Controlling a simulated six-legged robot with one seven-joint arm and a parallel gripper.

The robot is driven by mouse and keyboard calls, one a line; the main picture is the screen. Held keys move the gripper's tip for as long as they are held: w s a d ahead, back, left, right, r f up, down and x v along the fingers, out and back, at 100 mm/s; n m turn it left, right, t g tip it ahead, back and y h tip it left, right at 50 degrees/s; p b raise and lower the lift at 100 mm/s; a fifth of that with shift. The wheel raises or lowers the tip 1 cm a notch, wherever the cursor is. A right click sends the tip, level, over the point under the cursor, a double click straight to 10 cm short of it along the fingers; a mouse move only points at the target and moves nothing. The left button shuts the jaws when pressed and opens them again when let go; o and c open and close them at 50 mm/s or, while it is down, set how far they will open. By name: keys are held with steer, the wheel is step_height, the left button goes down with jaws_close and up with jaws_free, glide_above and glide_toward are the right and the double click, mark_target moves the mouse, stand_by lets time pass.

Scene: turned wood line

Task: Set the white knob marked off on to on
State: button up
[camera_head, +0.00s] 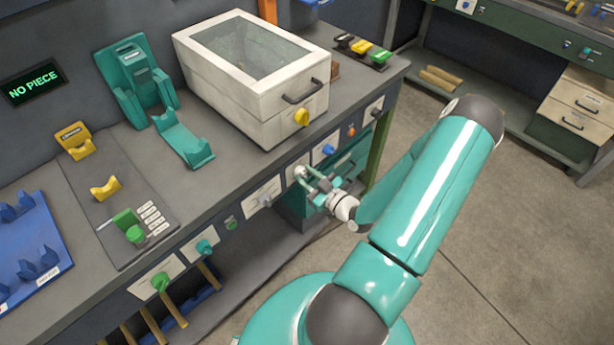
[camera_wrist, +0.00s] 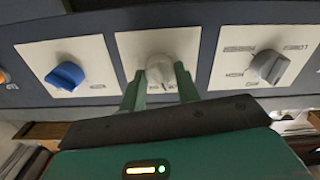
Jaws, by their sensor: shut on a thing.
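The white knob (camera_wrist: 158,68) sits on a pale square plate on the bench's front panel, in the middle of the wrist view. In the head view the white knob (camera_head: 300,172) is small and partly behind my gripper. My gripper (camera_head: 312,178) reaches the panel, its fingers on either side of the knob. In the wrist view my gripper (camera_wrist: 159,88) is shut on the knob. Small marks show on the plate, but I cannot read them or tell which one the knob points to.
A blue knob (camera_wrist: 66,76) and a grey knob (camera_wrist: 270,68) sit on plates on either side. The bench top above holds a white lidded box (camera_head: 290,110) with a yellow knob. A dark display (camera_head: 34,84) reads NO PIECE. Open floor lies at the right.

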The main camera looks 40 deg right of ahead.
steer(key=m, duration=0.4)
steer(key=shift+m, duration=2.4)
steer(key=o, duration=1)
